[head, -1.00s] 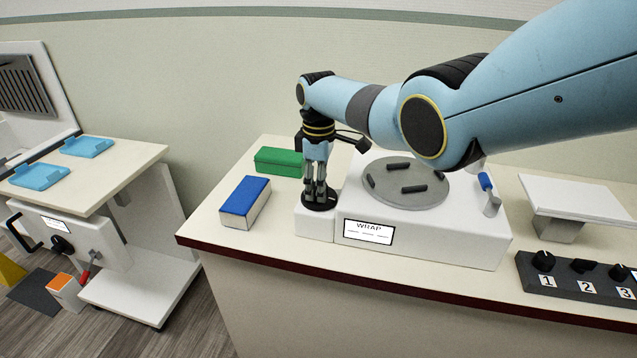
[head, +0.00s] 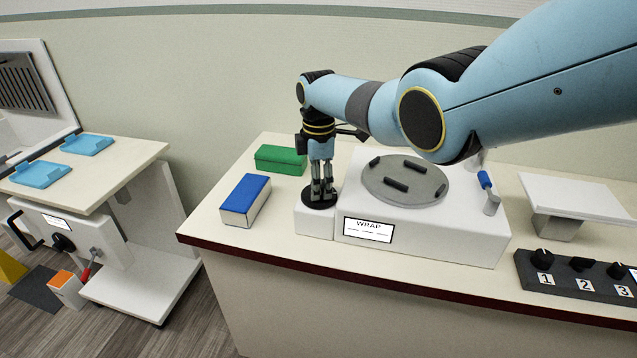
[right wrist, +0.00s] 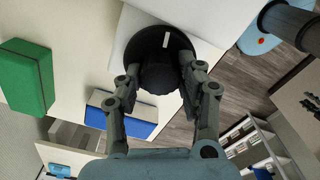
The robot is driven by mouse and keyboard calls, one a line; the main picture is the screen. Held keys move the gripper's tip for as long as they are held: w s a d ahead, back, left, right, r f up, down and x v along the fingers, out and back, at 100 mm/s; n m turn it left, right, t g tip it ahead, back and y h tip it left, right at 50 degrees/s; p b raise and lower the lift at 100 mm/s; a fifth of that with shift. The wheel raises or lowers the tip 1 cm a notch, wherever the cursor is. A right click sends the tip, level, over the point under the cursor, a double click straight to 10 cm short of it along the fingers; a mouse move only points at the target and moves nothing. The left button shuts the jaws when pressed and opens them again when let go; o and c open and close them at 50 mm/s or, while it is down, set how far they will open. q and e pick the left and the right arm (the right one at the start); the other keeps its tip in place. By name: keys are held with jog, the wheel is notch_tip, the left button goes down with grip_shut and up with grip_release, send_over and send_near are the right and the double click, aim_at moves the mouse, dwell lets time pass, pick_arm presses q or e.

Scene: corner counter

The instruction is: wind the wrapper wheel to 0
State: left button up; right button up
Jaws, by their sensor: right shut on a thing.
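The wrapper is a white machine (head: 430,236) on the counter, with a "WRAP" label (head: 368,230) on its front. Its black wheel (head: 308,203) lies flat on a low white block at its left end. In the right wrist view the wheel (right wrist: 178,43) shows a white mark near its far edge and a dark round knob in its middle. My right gripper (head: 321,190) points down and is shut on the knob, a finger on each side; its fingertips also show in the right wrist view (right wrist: 161,84). The scale's numbers are not readable. My left gripper is out of view.
A grey turntable (head: 427,188) with dark bars tops the wrapper, and a blue-handled lever (head: 487,184) stands at its right. A blue block (head: 244,195) and a green block (head: 281,159) lie left of the wheel. A knob panel (head: 575,278) is at right.

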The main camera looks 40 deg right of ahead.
jog(key=shift+w+d+r, duration=0.1)
jog(key=shift+w+r, duration=0.05)
jog(key=o, duration=0.9)
notch_tip(320, 180, up, 12)
jog(key=shift+f, duration=0.1)
